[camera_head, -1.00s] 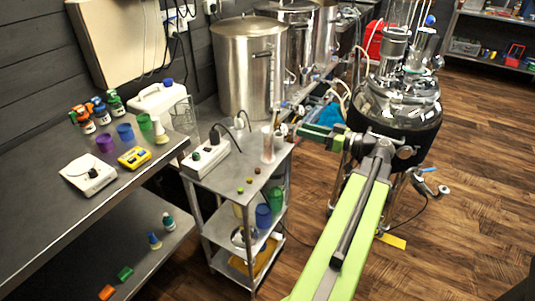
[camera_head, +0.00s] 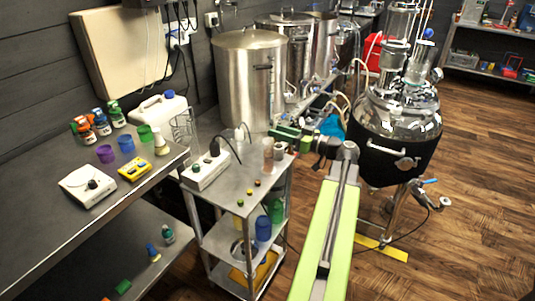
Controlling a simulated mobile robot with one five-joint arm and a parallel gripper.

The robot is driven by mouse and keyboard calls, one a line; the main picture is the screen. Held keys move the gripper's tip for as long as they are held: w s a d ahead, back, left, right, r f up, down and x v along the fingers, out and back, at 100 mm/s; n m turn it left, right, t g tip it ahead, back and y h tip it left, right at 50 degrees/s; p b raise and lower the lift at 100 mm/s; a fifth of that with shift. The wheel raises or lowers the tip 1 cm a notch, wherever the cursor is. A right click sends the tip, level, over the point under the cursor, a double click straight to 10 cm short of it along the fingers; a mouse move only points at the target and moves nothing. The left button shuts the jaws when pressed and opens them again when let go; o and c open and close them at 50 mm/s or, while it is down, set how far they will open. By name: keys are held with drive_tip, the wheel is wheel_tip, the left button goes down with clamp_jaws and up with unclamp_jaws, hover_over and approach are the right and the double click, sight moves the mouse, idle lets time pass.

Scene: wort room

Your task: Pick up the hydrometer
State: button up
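The small metal cart (camera_head: 225,210) stands at centre. A slim clear cylinder (camera_head: 268,155) stands upright near the back right of its top, with a second short clear vessel (camera_head: 280,149) close beside it. I cannot make out for sure which thing is the hydrometer; it may be in or by these cylinders. My gripper (camera_head: 278,132), green and dark, is above the cart's back right corner, just over these vessels. Its fingers are too small to tell whether they are open or shut, or touch anything.
A white power strip (camera_head: 205,171) and small coloured caps lie on the cart top. Large steel kettles (camera_head: 248,80) stand behind. A glass reactor (camera_head: 395,125) stands to the right. The left bench (camera_head: 60,220) holds bottles, cups and a scale.

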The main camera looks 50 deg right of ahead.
drive_tip(key=x, duration=0.5)
drive_tip(key=shift+w+d, duration=0.1)
drive_tip(key=shift+w, duration=0.1)
clamp_jaws()
